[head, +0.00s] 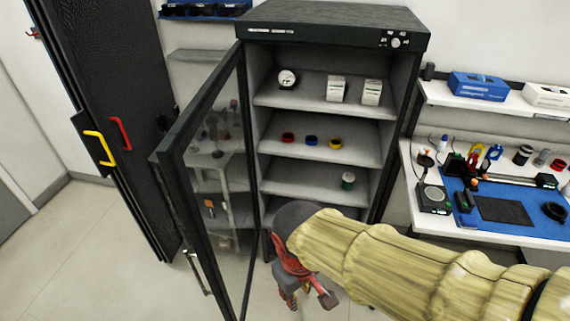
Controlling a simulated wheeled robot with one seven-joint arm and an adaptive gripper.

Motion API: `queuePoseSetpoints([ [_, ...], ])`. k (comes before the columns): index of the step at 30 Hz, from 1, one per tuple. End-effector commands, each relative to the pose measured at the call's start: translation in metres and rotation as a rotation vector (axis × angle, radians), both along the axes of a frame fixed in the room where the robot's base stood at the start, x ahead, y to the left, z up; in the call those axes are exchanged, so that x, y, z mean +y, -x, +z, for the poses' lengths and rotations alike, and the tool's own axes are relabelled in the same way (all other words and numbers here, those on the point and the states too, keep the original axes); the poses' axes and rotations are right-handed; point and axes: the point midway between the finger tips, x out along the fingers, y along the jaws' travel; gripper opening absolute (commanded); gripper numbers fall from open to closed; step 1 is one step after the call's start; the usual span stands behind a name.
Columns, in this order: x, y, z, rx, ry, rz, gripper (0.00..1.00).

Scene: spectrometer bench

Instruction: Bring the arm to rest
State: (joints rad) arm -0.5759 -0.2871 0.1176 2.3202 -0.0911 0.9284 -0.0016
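My arm, in a pale yellow ribbed sleeve, reaches in from the lower right of the head view. My gripper (308,297), red and dark grey, hangs at its end, pointing down in front of the cabinet's lower part. Its two fingertips look spread apart, and I see nothing held between them. The dark cabinet (335,25) stands behind it with its glass door (215,170) swung open to the left. My arm hides the cabinet's lower right part.
A workbench with a blue mat (470,220) and tools stands right. Floor (100,260) is clear at left.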

Motion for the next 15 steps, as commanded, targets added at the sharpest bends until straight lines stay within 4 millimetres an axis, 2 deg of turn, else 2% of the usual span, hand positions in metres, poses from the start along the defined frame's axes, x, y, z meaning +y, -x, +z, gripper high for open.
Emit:
queuePoseSetpoints([
  [1,-0.017,0.001,0.009,-0.033,-0.043,-0.071,0.25],
  [9,-0.097,0.015,0.054,-0.223,-0.190,-0.383,0.25],
  [15,-0.143,0.017,0.088,-0.368,-0.215,-0.538,0.25],
])
